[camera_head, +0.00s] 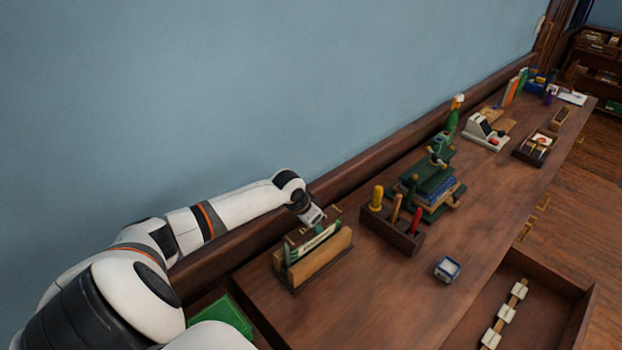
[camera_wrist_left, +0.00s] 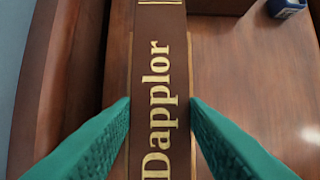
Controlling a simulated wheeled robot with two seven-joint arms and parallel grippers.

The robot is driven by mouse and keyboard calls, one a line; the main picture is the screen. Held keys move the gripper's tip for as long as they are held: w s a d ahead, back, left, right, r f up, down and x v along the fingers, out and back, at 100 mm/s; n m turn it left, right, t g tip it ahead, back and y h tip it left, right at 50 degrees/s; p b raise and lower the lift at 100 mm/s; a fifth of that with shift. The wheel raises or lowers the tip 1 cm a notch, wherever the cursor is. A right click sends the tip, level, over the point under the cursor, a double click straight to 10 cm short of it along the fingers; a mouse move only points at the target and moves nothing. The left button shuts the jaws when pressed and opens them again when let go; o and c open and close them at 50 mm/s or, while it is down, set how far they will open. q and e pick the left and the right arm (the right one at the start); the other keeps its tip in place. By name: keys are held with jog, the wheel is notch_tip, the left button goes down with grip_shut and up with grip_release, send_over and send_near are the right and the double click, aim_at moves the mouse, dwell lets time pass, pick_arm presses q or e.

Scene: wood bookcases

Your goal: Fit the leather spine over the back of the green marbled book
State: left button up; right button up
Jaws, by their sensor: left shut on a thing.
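My left gripper (camera_head: 312,222) is shut on the leather spine (camera_wrist_left: 160,85), with its green fingers at both long edges. The spine is dark brown with gold letters reading "Dapplor" and gold bands, and fills the middle of the left wrist view. In the head view the gripper is over the wooden book stand (camera_head: 318,262), where the green marbled book (camera_head: 292,254) shows as a green and pale edge between the boards. I cannot tell whether the spine touches the book's back. My right gripper is out of view.
Right of the stand is a wooden tool rack (camera_head: 391,230) with several coloured handles, then a green press (camera_head: 432,190). A small blue and white box (camera_head: 447,269) stands nearer the front. An open drawer (camera_head: 540,300) juts out at lower right. The bench between is clear.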

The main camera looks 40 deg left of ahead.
pick_arm(q)
jog(key=shift+f, duration=0.4)
jog(key=o, duration=0.9)
jog(key=shift+o, duration=0.2)
jog(key=shift+r, duration=0.1)
jog(key=shift+r, duration=0.2)
jog(key=b+v, duration=0.2)
jog(key=v, duration=1)
jog(key=shift+r, duration=0.4)
jog(key=shift+d+f, duration=0.1)
